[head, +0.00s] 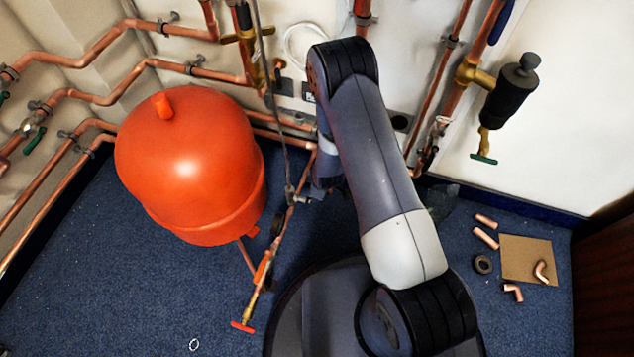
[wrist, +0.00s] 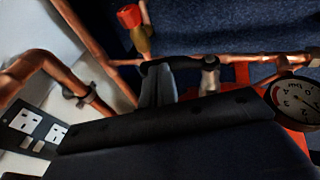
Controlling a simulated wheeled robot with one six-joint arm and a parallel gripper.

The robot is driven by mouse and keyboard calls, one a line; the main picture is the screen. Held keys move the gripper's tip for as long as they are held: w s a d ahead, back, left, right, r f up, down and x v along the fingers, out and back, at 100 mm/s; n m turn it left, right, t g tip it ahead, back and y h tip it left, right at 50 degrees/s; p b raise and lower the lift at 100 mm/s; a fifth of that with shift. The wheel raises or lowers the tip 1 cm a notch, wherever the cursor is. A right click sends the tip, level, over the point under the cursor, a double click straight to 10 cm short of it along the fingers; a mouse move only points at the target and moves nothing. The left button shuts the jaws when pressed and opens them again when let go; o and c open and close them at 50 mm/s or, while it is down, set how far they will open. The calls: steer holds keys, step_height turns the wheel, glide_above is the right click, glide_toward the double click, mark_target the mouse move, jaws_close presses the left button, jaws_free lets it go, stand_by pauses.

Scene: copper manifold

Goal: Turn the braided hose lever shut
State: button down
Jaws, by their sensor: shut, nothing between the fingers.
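A thin grey braided hose (head: 274,105) hangs down in the head view to a small fitting (head: 300,199) on a copper pipe by the red tank. A lever on it is too small to make out there. In the wrist view my gripper (wrist: 157,72) is shut and empty, its fingers close together. The fingertips are at a short dark bar (wrist: 180,62) in front of a copper pipe; whether they touch, and whether this bar is the lever, I cannot tell. A silver fitting (wrist: 209,76) is just right of the fingers. My arm hides the fingertips in the head view.
A red tank (head: 190,160) stands left of my arm. A red-handled valve (head: 244,324) is low in front. A dial gauge (wrist: 297,102) is right of my gripper, wall sockets (wrist: 38,127) are at left. Loose copper fittings (head: 485,238) lie on the right floor.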

steer(key=shift+w+d+f+b, duration=0.15)
steer(key=shift+w+f+b, duration=0.5)
steer(key=shift+b, duration=0.3)
steer(key=shift+d+f, duration=0.1)
steer(key=shift+f, duration=0.05)
steer(key=d+r+p, duration=0.1)
steer(key=r+p, duration=0.1)
steer(key=r, duration=0.5)
steer(key=s+d+r+p, duration=0.1)
steer(key=d+r+p, duration=0.1)
steer(key=r, duration=0.5)
steer(key=shift+p, duration=0.7)
steer(key=shift+s, duration=0.1)
steer(key=a+f+b, duration=0.1)
steer(key=f+b, duration=0.1)
steer(key=f, duration=0.5)
steer(key=w+a+f+b, duration=0.1)
steer(key=a+f+b, duration=0.1)
steer(key=f, duration=0.5)
steer(key=shift+b, duration=0.8)
steer(key=shift+w, duration=0.1)
steer(key=shift+r, duration=0.1)
